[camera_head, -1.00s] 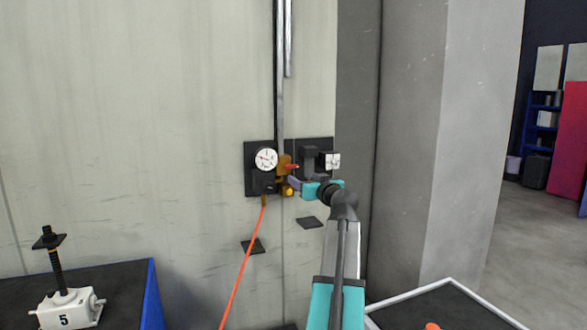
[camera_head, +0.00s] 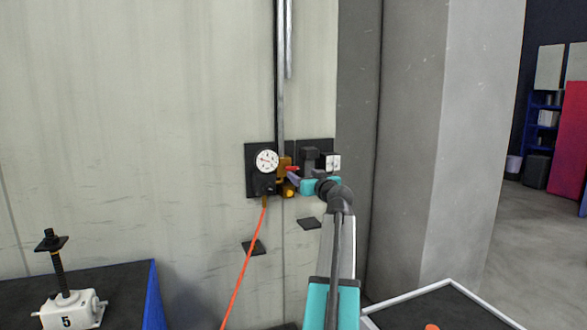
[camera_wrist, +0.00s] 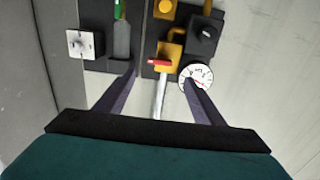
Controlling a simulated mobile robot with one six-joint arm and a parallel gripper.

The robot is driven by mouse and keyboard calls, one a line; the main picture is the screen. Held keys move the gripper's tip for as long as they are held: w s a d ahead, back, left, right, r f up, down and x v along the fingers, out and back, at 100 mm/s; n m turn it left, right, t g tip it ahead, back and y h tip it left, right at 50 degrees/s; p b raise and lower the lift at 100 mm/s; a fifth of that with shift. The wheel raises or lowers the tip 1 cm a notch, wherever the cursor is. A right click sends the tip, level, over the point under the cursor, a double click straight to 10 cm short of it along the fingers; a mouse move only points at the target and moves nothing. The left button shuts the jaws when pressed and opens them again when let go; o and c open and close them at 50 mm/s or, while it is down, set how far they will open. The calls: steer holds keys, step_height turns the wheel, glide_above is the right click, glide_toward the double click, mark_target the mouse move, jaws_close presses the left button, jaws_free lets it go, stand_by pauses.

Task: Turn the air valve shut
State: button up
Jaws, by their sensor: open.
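The air valve is a brass-yellow body (camera_head: 285,165) on the pipe, with a short red handle (camera_head: 293,168) pointing right. In the wrist view the red handle (camera_wrist: 159,63) looks roughly crosswise to the grey pipe (camera_wrist: 159,97), against the yellow body (camera_wrist: 168,52). My gripper (camera_head: 292,181) is just below and right of the valve in the head view. In the wrist view my gripper (camera_wrist: 161,76) is open, its two dark fingers spread with the handle showing between their tips. I cannot tell whether either finger touches it.
A round white gauge (camera_head: 267,161) sits left of the valve, close to one finger in the wrist view. A white-faced box (camera_head: 331,162) is at the right. An orange hose (camera_head: 244,264) hangs below. A screw jack (camera_head: 68,300) stands on the left bench. A grey pillar (camera_head: 408,140) is at right.

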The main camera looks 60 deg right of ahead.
mark_target(293, 168)
steer(key=shift+p+x, duration=1.85)
steer(key=shift+x, duration=3.25)
steer(key=c, duration=1)
steer(key=shift+s+a+f, duration=0.1)
steer(key=shift+a, duration=0.2)
steer(key=shift+d, duration=0.25)
steer(key=shift+c, duration=0.2)
